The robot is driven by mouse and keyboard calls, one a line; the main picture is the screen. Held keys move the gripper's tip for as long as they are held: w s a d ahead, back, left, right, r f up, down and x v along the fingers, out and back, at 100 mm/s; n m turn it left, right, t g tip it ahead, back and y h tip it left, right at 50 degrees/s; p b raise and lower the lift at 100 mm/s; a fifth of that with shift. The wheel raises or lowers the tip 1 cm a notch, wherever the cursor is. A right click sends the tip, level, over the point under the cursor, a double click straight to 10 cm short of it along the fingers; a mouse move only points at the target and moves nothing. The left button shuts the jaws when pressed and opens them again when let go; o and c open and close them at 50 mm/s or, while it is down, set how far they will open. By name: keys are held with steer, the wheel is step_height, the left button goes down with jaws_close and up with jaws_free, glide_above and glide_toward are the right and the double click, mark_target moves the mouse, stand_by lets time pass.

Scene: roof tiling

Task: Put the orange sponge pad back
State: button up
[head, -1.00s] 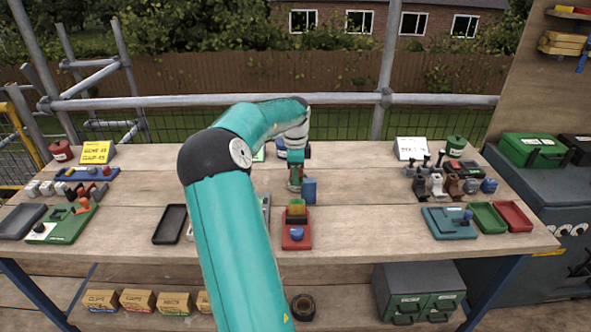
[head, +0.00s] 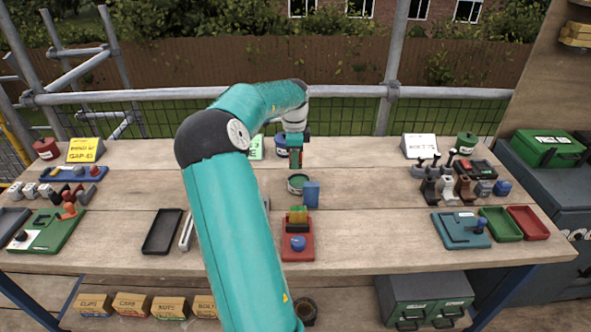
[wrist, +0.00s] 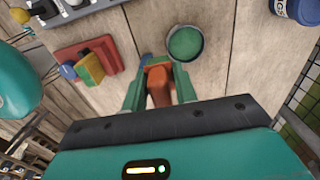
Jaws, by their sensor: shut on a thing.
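My gripper (head: 296,157) is shut on the orange sponge pad (wrist: 158,86), which shows between the fingers in the wrist view. It holds the pad above the bench, by a round pot with green inside (head: 298,184); the pot also shows in the wrist view (wrist: 185,43). In the wrist view the holder (wrist: 108,57) lies left of my gripper. The pad's lower end is partly hidden by the fingers.
A blue block (head: 311,195) stands close beside the pot. A black tray (head: 162,232) lies left of my arm. Stamps, a teal tray (head: 461,229) and green and red trays (head: 528,223) fill the right. Bare planks lie between the red holder and the teal tray.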

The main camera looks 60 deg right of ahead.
steer(key=shift+a+r, duration=0.1)
steer(key=shift+r, duration=0.05)
steer(key=w+d+f, duration=0.4)
steer(key=d+f, duration=0.1)
steer(key=d, duration=0.4)
glide_above(295, 172)
steer(key=f, duration=0.4)
steer(key=shift+s+a+f, duration=0.15)
steer(key=shift+a+f, duration=0.05)
steer(key=shift+d+f, duration=0.2)
steer(key=shift+f, duration=1.7)
steer(key=shift+f, duration=0.2)
steer(key=o, duration=0.9)
